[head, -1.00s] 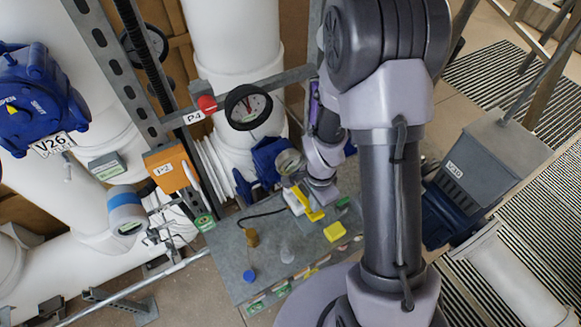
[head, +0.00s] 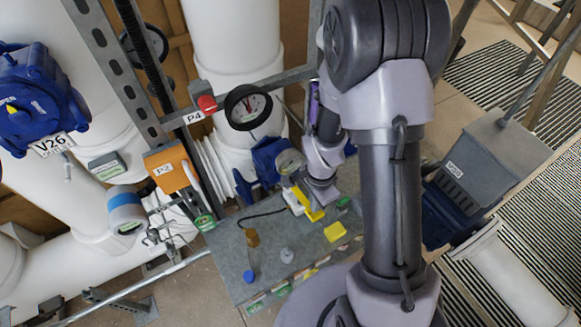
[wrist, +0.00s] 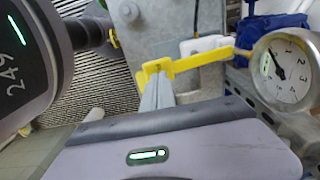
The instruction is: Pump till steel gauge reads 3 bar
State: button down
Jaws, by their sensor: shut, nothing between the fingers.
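The steel-rimmed gauge (wrist: 299,88) is at the right of the wrist view; its dark needle points to the upper left, to the left of the printed 1. The same gauge (head: 289,162) is small and unreadable in the head view. A yellow lever (wrist: 205,60) runs left from near the gauge to a flat end; it also shows in the head view (head: 309,206). My gripper (wrist: 157,78) is shut with nothing held, its tips at the lever's flat end. I cannot tell whether they touch it. In the head view my arm hides part of the gripper.
A black-rimmed gauge (head: 248,107) by label P4 and a blue valve body stand behind the grey bench (head: 225,262). A yellow block (head: 335,232), brown bottle (head: 252,238) and blue cap (head: 249,277) lie on it. A grey box (head: 490,160) stands to the right.

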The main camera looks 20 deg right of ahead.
jog(key=shift+f, duration=0.15)
notch_tip(320, 180, down, 5)
jog(key=b, duration=0.5)
jog(key=shift+f+b, duration=0.1)
jog(key=shift+b, duration=0.2)
notch_tip(320, 180, up, 6)
jog(key=p, duration=0.4)
jog(key=shift+f, duration=0.3)
notch_tip(320, 180, down, 5)
jog(key=b, duration=0.5)
jog(key=shift+f+b, duration=0.15)
jog(key=shift+b, duration=0.15)
notch_tip(320, 180, up, 6)
jog(key=p, duration=0.4)
jog(key=shift+f, duration=0.3)
